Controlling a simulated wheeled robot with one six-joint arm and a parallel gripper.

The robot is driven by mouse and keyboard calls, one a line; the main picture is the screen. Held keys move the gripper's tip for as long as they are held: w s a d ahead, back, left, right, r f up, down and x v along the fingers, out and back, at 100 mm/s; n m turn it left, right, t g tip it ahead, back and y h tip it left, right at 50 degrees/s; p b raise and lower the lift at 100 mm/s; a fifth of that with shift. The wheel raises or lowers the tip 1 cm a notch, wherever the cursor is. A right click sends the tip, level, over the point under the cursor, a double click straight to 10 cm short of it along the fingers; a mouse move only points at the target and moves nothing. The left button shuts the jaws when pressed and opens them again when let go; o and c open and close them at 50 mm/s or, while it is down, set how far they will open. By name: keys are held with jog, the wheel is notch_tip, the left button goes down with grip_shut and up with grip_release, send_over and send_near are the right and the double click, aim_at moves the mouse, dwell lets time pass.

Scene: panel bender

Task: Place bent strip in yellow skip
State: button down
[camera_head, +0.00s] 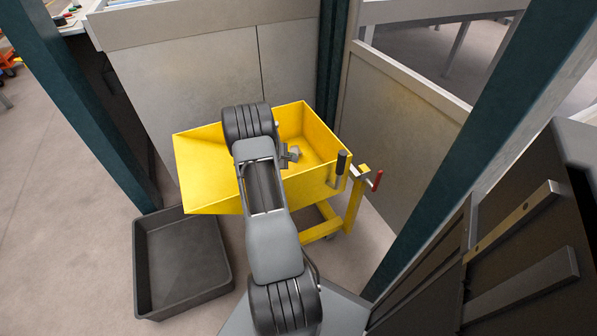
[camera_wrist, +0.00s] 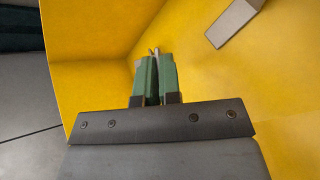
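The yellow skip (camera_head: 321,126) stands below my arm, and its inside walls fill most of the wrist view (camera_wrist: 95,35). My gripper (camera_wrist: 155,56) is over or inside the skip, with its two green fingers close together. A thin grey sliver shows between the fingers; I cannot tell whether it is a held strip or part of the fingers. A grey metal piece (camera_wrist: 233,22), perhaps the bent strip, shows against the skip's yellow inside, apart from the fingertips. In the head view my arm hides part of the skip, and a small grey shape (camera_head: 293,154) shows beside the arm there.
A dark grey tray (camera_head: 180,262) lies on the floor left of the skip. Grey panels (camera_head: 190,75) and dark green posts (camera_head: 86,110) stand around it. A red-tipped handle (camera_head: 376,180) sticks out at the skip's right. Dark machinery (camera_head: 520,235) fills the lower right.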

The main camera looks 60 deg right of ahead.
notch_tip(320, 180, down, 7)
jog(key=shift+r+b, duration=0.1)
jog(key=shift+b, duration=0.65)
jog(key=d, duration=0.1)
jog(key=s+d+b, duration=0.1)
jog(key=s+d+f, duration=0.1)
jog(key=shift+d+b, duration=0.3)
jog(key=shift+d, duration=0.05)
jog(key=shift+w+f, duration=0.1)
jog(key=shift+f, duration=0.15)
jog(key=c, duration=1.3)
grip_release()
